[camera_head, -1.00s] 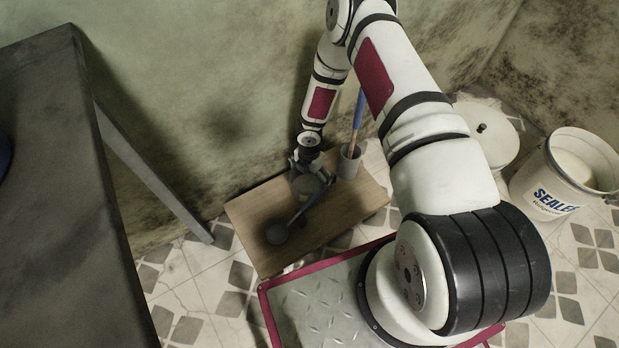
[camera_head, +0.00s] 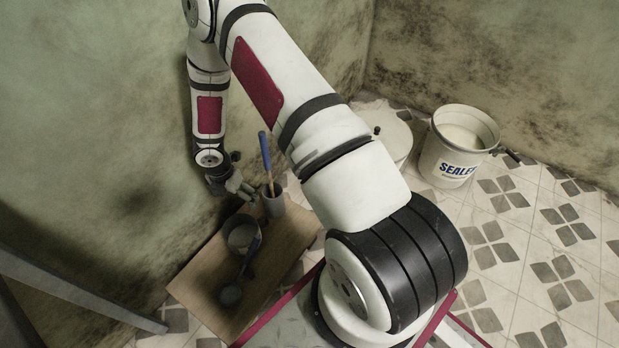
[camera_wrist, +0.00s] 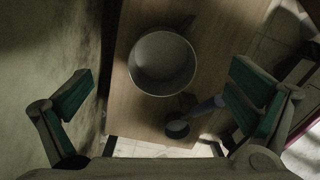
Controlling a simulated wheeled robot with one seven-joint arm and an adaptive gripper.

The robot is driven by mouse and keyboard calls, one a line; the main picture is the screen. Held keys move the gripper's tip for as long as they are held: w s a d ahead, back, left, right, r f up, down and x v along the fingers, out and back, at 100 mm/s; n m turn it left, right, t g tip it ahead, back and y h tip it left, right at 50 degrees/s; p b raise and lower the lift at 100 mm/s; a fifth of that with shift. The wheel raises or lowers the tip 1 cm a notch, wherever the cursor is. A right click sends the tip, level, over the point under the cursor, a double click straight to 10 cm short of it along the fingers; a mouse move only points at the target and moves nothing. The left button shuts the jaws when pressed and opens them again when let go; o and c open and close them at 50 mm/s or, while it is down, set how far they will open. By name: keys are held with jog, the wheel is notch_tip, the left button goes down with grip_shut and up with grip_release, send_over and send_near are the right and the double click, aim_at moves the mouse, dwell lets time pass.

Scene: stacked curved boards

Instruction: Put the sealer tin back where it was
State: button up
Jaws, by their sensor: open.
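A white bucket (camera_head: 457,150) with the word "SEALER" on it stands upright on the tiled floor at the right of the head view. A grey, open, round tin (camera_head: 243,235) stands on a low wooden bench (camera_head: 190,285); in the wrist view this tin (camera_wrist: 162,62) shows its pale inside and a short handle. It bears no label that I can read. My gripper (camera_head: 240,188) is open and empty, above and behind the tin near the wall. In the wrist view my gripper (camera_wrist: 160,95) has its green-padded fingers wide apart, with the tin below and beyond them.
A grey cup (camera_head: 274,204) holding a blue-handled brush (camera_head: 266,155) stands close beside my gripper. A pale, round, knobbed thing (camera_head: 396,145) stands left of the bucket. Floor right of the bucket is clear.

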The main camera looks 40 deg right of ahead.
jog(key=d+r+m+h, duration=0.1)
jog(key=d+r+m, duration=0.2)
jog(key=r, duration=0.7)
jog(key=d+r+m+h, duration=0.2)
jog(key=r+m, duration=0.1)
jog(key=r, duration=0.8)
jog(key=s+d+r+m, duration=0.1)
jog(key=s+r+m, duration=0.25)
jog(key=r, duration=0.45)
jog(key=s+r+m, duration=0.3)
jog(key=s+r, duration=0.2)
jog(key=r, duration=0.2)
jog(key=s+a+r+m, duration=0.3)
jog(key=s+r+m, duration=0.3)
jog(key=s+r, duration=0.5)
jog(key=s+a+m+y, duration=0.2)
jog(key=s+a, duration=0.1)
jog(key=s, duration=0.5)
jog(key=s+a+m+y, duration=0.2)
jog(key=s+a+m, duration=0.1)
jog(key=s, duration=0.6)
jog(key=shift+s+a, duration=0.15)
jog(key=shift+s, duration=0.15)
